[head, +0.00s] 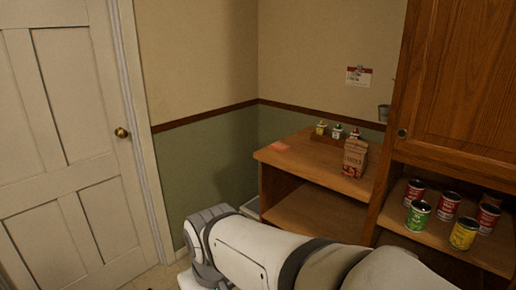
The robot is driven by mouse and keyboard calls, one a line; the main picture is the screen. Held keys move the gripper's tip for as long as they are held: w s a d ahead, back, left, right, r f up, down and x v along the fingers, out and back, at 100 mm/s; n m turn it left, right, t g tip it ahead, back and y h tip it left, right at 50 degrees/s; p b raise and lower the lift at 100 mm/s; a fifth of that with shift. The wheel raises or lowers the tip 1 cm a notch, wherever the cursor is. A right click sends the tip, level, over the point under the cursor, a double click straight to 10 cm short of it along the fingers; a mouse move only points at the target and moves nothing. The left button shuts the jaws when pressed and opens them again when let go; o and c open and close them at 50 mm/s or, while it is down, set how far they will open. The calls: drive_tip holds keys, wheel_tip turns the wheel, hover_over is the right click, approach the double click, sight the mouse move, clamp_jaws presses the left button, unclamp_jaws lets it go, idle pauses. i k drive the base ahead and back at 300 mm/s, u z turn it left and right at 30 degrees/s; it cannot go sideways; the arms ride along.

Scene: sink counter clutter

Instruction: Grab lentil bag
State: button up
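A brown paper bag (354,158) with red and dark printing stands upright on the wooden counter top, near its right end beside the tall cabinet. It looks like the lentil bag, but its print is too small to read surely. No gripper shows in the head view. Only white and grey links of my arm cross the bottom of the picture, below and in front of the counter. Nothing touches the bag.
Several small bottles in a wooden holder (326,138) stand behind the bag. Several cans (418,216) fill the shelf of the wooden cabinet (462,85) at right. A closed door (70,140) is at left.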

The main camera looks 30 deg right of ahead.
sight(356, 154)
drive_tip(key=z, duration=0.55)
drive_tip(key=i, duration=1.3)
drive_tip(key=z, duration=1)
drive_tip(key=i, duration=0.4)
drive_tip(key=z, duration=0.3)
drive_tip(key=k, duration=0.8)
drive_tip(key=z, duration=0.2)
drive_tip(key=i, duration=0.8)
drive_tip(key=u, duration=0.05)
